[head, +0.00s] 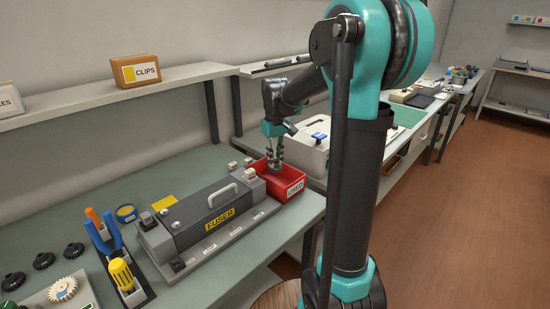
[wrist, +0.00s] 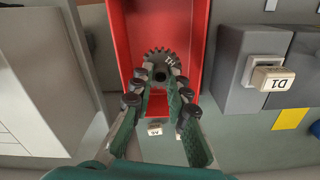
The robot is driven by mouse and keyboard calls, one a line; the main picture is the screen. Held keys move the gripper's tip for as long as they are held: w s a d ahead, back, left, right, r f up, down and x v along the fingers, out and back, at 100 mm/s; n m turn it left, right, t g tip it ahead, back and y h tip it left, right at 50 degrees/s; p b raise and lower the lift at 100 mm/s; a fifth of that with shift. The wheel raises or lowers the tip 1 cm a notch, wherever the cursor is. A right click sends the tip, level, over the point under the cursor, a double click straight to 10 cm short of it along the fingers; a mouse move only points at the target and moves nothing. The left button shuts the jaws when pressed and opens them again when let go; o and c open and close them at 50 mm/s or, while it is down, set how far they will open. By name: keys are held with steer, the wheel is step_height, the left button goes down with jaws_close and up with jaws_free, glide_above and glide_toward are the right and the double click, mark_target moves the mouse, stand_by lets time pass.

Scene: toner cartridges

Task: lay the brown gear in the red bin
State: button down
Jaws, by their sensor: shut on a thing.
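The red bin (head: 291,190) stands at the right end of the bench, beside the grey fuser unit, with a white label on its front. My gripper (head: 274,164) points down into the bin's opening in the head view. In the wrist view my gripper (wrist: 160,88) is shut on a dark grey-brown toothed gear (wrist: 158,58) with pale lettering. The gear lies within the outline of the red bin (wrist: 122,40); whether it touches the bin floor I cannot tell. The gear cannot be made out in the head view.
The fuser unit (head: 205,223) is close on the bin's left, and a pale machine (head: 308,150) stands behind it. Several black gears (head: 43,261), a cream gear (head: 62,289) and a tool holder (head: 118,262) are at the far left.

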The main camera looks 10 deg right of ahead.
steer(key=c, duration=1.4)
jaws_free()
steer(key=shift+r, duration=0.1)
